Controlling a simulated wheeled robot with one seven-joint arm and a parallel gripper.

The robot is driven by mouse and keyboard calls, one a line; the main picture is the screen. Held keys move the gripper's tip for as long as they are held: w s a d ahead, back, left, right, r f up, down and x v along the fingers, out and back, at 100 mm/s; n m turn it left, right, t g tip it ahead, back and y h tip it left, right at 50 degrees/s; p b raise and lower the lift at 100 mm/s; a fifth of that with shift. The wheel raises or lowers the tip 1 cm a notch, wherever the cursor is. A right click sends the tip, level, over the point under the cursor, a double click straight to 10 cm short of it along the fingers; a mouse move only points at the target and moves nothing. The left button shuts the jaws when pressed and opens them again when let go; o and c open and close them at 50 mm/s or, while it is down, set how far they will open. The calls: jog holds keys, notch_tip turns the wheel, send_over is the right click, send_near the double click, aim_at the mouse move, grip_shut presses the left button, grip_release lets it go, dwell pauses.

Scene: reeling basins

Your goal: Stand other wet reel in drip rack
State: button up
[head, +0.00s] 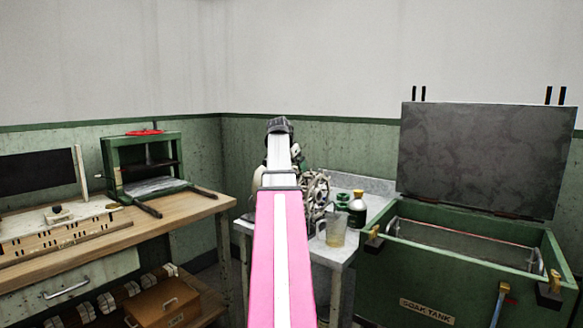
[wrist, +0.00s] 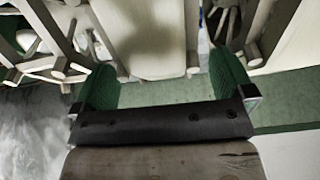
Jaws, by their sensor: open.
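A pale spoked reel (head: 318,190) stands on the metal table, partly hidden behind my arm in the head view. In the wrist view, pale spoked parts show at the left (wrist: 45,55) and at the right (wrist: 245,25). A smooth pale block (wrist: 143,38) lies between them; I cannot tell whether it belongs to a reel. My gripper (wrist: 164,82) is open, its green pads apart on either side of the block's lower end. I see no clear grip on anything. The gripper is mostly hidden by my arm in the head view. I cannot make out the drip rack for certain.
The metal table (head: 372,186) also bears a glass jug (head: 335,233), a dark bottle (head: 357,210) and a green item (head: 342,201). The green soak tank (head: 455,285) stands open at right, its lid raised. A wooden bench (head: 195,213) with a green press (head: 150,170) is at left.

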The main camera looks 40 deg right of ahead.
jog(key=v, duration=1)
jog(key=shift+a+r, duration=0.15)
jog(key=shift+r, duration=0.2)
jog(key=shift+s+a, duration=0.1)
